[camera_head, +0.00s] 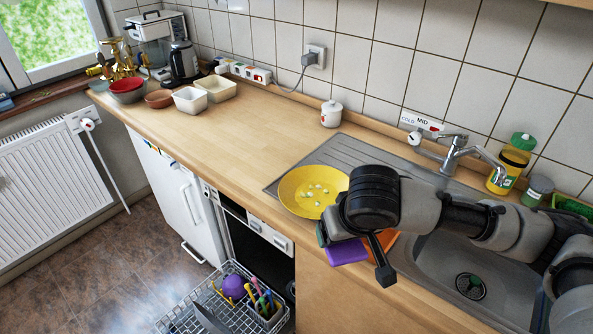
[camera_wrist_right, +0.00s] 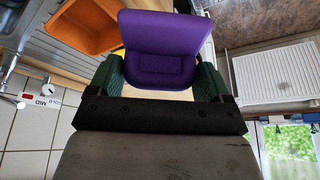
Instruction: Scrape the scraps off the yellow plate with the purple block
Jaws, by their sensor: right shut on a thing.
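The yellow plate (camera_head: 304,207) lies on the ribbed drainer of the sink, with several small pale scraps (camera_head: 318,190) on its middle. My right gripper (camera_head: 330,240) is just in front of the plate's near right edge. It is shut on the purple block (camera_head: 346,252), whose lower part shows below the fingers. In the right wrist view the purple block (camera_wrist_right: 163,38) sits between the two green finger pads of the gripper (camera_wrist_right: 160,80). My left gripper is not in view.
An orange container (camera_wrist_right: 85,28) is close beside the block; my arm partly hides it in the head view (camera_head: 384,246). The sink basin (camera_head: 430,265) and tap (camera_head: 455,150) are to the right. An open dishwasher rack (camera_head: 225,300) is below.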

